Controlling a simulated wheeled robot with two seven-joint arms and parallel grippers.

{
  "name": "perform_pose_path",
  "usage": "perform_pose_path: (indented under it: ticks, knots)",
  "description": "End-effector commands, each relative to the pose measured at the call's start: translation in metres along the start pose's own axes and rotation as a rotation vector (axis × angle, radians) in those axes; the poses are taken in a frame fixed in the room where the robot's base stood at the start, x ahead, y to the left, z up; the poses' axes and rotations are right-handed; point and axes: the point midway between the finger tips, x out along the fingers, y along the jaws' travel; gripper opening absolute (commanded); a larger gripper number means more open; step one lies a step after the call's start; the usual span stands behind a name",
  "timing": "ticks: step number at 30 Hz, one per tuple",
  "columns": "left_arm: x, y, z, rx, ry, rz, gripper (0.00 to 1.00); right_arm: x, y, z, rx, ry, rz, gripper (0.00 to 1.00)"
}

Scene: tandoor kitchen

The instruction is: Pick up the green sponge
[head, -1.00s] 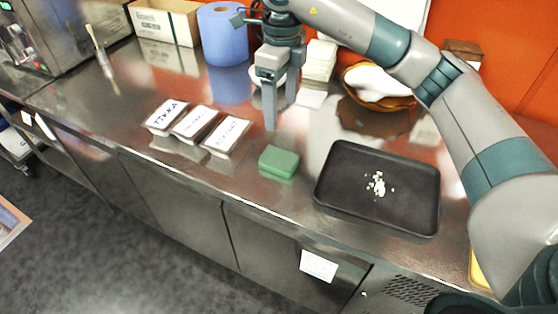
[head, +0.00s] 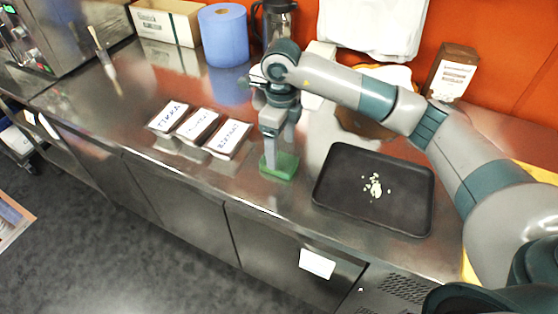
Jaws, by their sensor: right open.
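The green sponge (head: 284,168) lies flat on the steel counter, near its front edge, between the labelled containers and the black tray. My right gripper (head: 279,158) points down over the sponge. Its fingers are apart, and one finger comes down at the left part of the sponge. The other finger is at the sponge's far side, and whether either touches it is hard to tell. The gripper is open. My left gripper is not in view.
A black tray (head: 335,205) with white crumbs sits to the right. Three labelled containers (head: 228,138) stand to the left. A blue paper roll (head: 223,36), a cardboard box (head: 165,22) and a dark jug (head: 278,20) stand at the back. The counter's left front is free.

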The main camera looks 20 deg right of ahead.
Motion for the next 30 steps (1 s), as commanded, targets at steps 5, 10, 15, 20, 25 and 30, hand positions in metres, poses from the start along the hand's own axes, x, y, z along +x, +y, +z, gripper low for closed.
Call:
perform_pose_path:
  ticks: [5,10,15,20,25,30]
  knots:
    - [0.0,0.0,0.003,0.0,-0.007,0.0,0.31,0.002,0.0,0.0,0.0,-0.001,0.0,0.73]
    - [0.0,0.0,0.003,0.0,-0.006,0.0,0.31,0.002,0.0,0.0,-0.001,-0.001,0.0,0.73]
    - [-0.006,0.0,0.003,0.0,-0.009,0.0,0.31,0.006,0.001,0.002,0.0,0.0,0.002,0.73]
    - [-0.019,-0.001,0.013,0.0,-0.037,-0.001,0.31,0.022,0.0,0.005,0.0,0.002,0.003,0.73]
    - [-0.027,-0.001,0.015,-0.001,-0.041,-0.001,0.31,0.044,0.0,0.006,0.0,0.002,0.003,0.73]
    - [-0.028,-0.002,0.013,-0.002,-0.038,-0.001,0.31,0.053,-0.001,0.006,0.0,-0.001,0.0,0.73]
